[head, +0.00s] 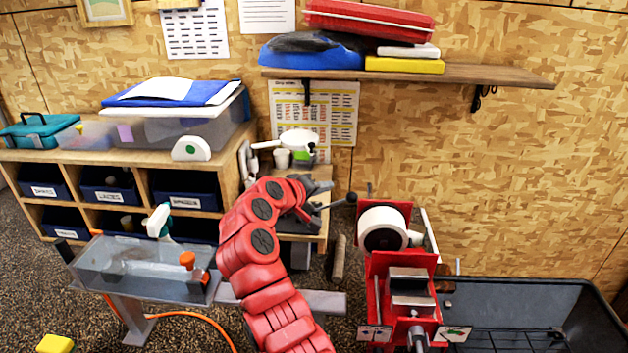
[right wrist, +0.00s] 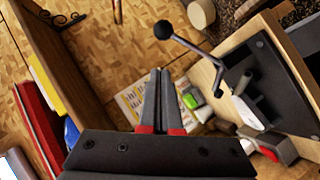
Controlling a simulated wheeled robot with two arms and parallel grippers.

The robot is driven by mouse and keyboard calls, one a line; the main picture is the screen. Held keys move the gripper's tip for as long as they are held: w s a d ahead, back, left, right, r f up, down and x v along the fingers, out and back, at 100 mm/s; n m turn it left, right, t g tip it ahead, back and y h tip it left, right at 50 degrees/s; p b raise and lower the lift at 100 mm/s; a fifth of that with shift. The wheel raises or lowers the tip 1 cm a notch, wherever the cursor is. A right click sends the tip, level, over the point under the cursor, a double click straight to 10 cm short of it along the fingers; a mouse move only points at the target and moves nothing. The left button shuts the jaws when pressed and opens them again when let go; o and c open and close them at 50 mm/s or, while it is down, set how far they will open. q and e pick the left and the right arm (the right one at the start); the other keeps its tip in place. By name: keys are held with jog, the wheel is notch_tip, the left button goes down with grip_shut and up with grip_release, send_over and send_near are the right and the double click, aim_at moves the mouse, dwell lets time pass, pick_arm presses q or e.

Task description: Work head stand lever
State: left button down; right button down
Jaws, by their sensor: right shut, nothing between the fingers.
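The head stand is a dark block (head: 297,224) on a small wooden table, partly hidden behind my red right arm. Its lever (head: 334,204) is a thin rod with a black ball knob (head: 351,198) at its right end. In the right wrist view the lever (right wrist: 196,48) and its knob (right wrist: 163,30) lie up and to the right of my fingers. My right gripper (right wrist: 160,72) is shut and empty, apart from the lever in that view. In the head view the right gripper (head: 322,186) is a small dark shape near the stand. My left gripper is not in view.
A red machine (head: 388,262) with a white roll (head: 383,228) stands right of the arm, beside a black tub (head: 545,292). A clear tray (head: 128,262) is at left, before a shelf unit (head: 130,160). A wall shelf (head: 480,74) hangs above.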

jog(key=d+f+p, duration=0.1)
jog(key=w+d, duration=0.1)
jog(key=d+f+p, duration=0.1)
jog(key=shift+w+d+f+p, duration=0.3)
jog(key=shift+w+d+f, duration=0.05)
jog(key=shift+f, duration=0.1)
jog(key=shift+m+g+y, duration=0.3)
jog(key=shift+m+y, duration=0.4)
jog(key=d+f+b, duration=0.1)
jog(key=b, duration=0.3)
jog(key=d+f+b, duration=0.1)
jog(key=f+b, duration=0.1)
jog(key=b, duration=0.2)
jog(key=shift+d+f, duration=0.2)
jog(key=shift+d, duration=0.05)
jog(key=shift+r, duration=0.1)
